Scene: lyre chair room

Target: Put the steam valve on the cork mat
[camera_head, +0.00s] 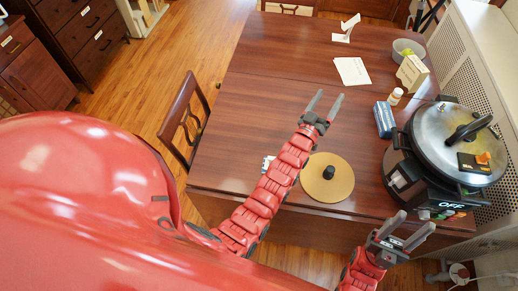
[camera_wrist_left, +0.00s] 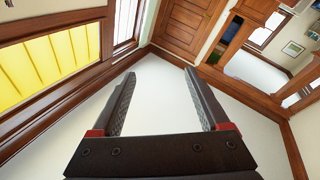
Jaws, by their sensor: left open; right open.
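The round tan cork mat (camera_head: 318,190) lies near the front edge of the wooden table. A small black knob-like piece, which looks like the steam valve (camera_head: 329,172), stands on the mat near its middle. My left gripper (camera_head: 325,104) is open and empty, past the mat toward the table's far side, with its arm passing left of the mat. In the left wrist view, its open fingers (camera_wrist_left: 165,100) have nothing between them, only walls and a door behind. My right gripper (camera_head: 406,228) is open and empty at the table's front edge, below the cooker.
A large pressure cooker (camera_head: 455,150) stands on the right. Beside it are a blue box (camera_head: 384,119) and a white bottle (camera_head: 395,96). A tan box (camera_head: 412,72), a grey bowl (camera_head: 405,47) and white papers (camera_head: 352,71) lie farther back. A chair (camera_head: 184,115) stands at the left edge.

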